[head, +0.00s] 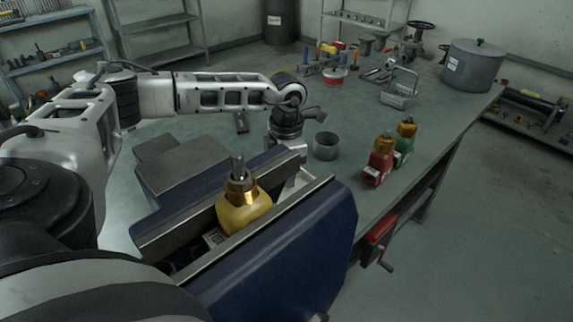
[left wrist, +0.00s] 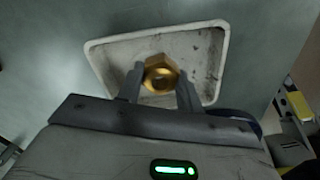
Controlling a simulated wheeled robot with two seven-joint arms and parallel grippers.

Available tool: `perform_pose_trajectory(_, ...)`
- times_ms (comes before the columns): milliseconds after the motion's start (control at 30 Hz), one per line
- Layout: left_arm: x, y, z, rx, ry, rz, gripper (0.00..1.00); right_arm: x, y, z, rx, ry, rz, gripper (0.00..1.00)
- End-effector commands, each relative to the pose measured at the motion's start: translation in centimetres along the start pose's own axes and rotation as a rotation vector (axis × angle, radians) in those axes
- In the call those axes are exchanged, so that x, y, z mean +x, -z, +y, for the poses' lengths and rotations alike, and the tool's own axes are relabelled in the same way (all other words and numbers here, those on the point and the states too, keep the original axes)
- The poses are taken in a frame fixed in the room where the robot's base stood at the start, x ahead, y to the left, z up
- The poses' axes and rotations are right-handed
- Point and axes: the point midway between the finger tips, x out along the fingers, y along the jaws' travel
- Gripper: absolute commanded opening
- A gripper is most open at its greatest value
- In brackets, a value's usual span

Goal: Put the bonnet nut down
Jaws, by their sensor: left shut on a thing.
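The brass hexagonal bonnet nut (left wrist: 160,73) is between the fingertips of my left gripper (left wrist: 160,88) in the left wrist view, and the gripper is shut on it. Behind the nut is a shallow white tray (left wrist: 103,60) with dark smudges; I cannot tell whether the nut touches its floor. In the head view my left gripper (head: 290,150) points down behind the vise, with its fingertips hidden. A corner of the tray (head: 307,178) shows there. A yellow valve (head: 243,215) with a brass top and upright stem is in the vise. My right gripper is not in view.
The blue vise (head: 290,240) stands in front of the tray. A grey metal cup (head: 326,146) is close to the right of my gripper. Red (head: 378,162) and green (head: 404,143) valves stand farther right.

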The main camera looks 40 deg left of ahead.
Motion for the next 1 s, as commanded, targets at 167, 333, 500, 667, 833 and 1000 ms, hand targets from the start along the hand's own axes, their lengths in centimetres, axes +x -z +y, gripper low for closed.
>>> perform_pose_trajectory(167,0.8,-0.1,0.0,0.0,-0.001,-0.002,0.06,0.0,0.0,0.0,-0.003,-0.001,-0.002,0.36)
perform_pose_trajectory(333,0.8,-0.1,0.0,-0.001,0.0,-0.002,0.06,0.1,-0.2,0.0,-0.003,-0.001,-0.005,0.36)
perform_pose_trajectory(500,1.2,-0.1,0.0,-0.001,0.0,-0.002,0.41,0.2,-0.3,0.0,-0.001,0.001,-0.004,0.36)
perform_pose_trajectory(667,1.1,-0.1,0.0,-0.001,0.0,-0.002,0.57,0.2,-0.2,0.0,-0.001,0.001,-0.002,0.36)
perform_pose_trajectory(833,1.1,-0.1,0.0,-0.001,0.0,-0.002,0.57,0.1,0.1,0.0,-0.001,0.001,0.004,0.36)
perform_pose_trajectory(1000,-0.2,-0.1,0.0,-0.001,0.0,-0.005,0.57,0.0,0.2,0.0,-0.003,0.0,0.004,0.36)
